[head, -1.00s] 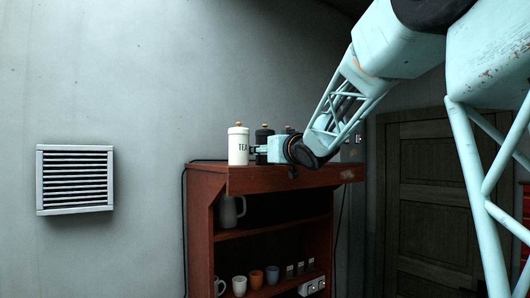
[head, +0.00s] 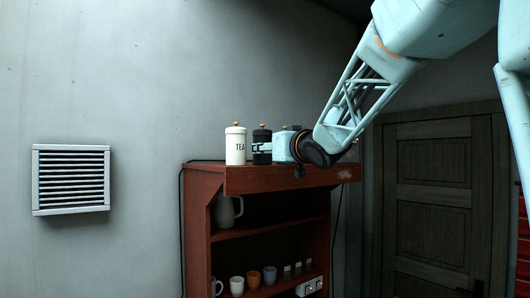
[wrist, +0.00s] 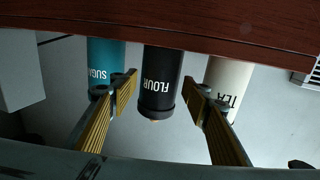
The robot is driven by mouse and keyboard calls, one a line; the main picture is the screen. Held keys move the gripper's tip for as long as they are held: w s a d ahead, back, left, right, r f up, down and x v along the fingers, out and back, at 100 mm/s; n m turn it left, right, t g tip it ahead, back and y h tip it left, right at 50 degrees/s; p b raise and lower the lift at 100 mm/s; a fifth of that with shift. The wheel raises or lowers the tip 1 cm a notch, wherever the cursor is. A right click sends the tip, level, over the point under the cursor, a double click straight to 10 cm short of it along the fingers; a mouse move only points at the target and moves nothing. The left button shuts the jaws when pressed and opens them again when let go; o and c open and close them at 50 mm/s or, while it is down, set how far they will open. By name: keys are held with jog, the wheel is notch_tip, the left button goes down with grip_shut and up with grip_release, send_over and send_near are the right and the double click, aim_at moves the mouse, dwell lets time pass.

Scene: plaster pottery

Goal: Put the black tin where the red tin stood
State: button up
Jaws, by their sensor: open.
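The black tin (head: 262,135), lettered FLOUR in the wrist view (wrist: 160,75), stands upright on top of the red-brown cabinet (head: 250,183). The wrist view is upside down. My gripper (wrist: 158,84) is open, with one yellow-padded finger on each side of the black tin and gaps showing between. No red tin shows.
The cabinet's shelves hold a grey jug (head: 228,211) and several cups, including an orange one (head: 270,276). A wall vent (head: 71,180) is at left and a dark door (head: 434,195) at right. The neighbouring tins stand close to my fingers.

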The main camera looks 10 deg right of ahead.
jog(key=s+d, duration=0.1)
jog(key=s, duration=0.5)
jog(key=shift+s+b, duration=0.25)
jog(key=shift+b, duration=0.05)
jog(key=shift+s+d, duration=0.1)
jog(key=shift+d, duration=0.05)
dwell(0.8)
